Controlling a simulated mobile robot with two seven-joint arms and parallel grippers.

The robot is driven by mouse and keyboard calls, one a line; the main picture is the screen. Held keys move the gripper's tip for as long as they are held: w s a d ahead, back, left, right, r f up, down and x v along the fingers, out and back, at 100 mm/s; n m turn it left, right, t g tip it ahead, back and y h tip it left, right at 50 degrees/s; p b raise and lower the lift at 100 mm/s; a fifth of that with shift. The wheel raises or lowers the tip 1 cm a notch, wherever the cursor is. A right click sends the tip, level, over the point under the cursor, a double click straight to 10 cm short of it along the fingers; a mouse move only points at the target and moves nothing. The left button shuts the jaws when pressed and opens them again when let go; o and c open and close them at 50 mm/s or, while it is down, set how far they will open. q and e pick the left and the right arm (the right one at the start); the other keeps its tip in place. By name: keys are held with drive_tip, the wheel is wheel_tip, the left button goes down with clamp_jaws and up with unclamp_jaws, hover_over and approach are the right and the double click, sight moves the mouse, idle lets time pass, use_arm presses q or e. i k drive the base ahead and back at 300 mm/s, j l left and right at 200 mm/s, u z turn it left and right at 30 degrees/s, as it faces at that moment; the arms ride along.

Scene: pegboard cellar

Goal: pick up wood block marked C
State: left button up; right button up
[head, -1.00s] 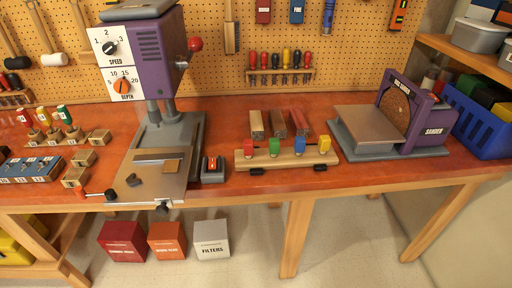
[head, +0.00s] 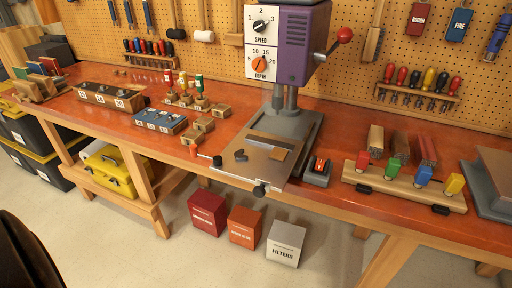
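Several small wood blocks lie on the red-brown workbench (head: 340,120). A right-hand block (head: 222,111), a middle block (head: 205,124) and a front block (head: 192,137) sit together left of the drill press (head: 290,120). Their letters are too small to read, so I cannot tell which is C. Neither of my grippers is in view. A dark rounded shape at the bottom left is too unclear to name.
A blue tray (head: 160,121) with numbered labels and a wooden box (head: 110,96) stand left of the blocks. Bottles with red, yellow and green tops (head: 184,90) stand behind. Red, orange and grey boxes (head: 286,243) sit on the floor.

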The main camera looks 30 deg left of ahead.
sight(222, 111)
drive_tip(key=u, duration=1.25)
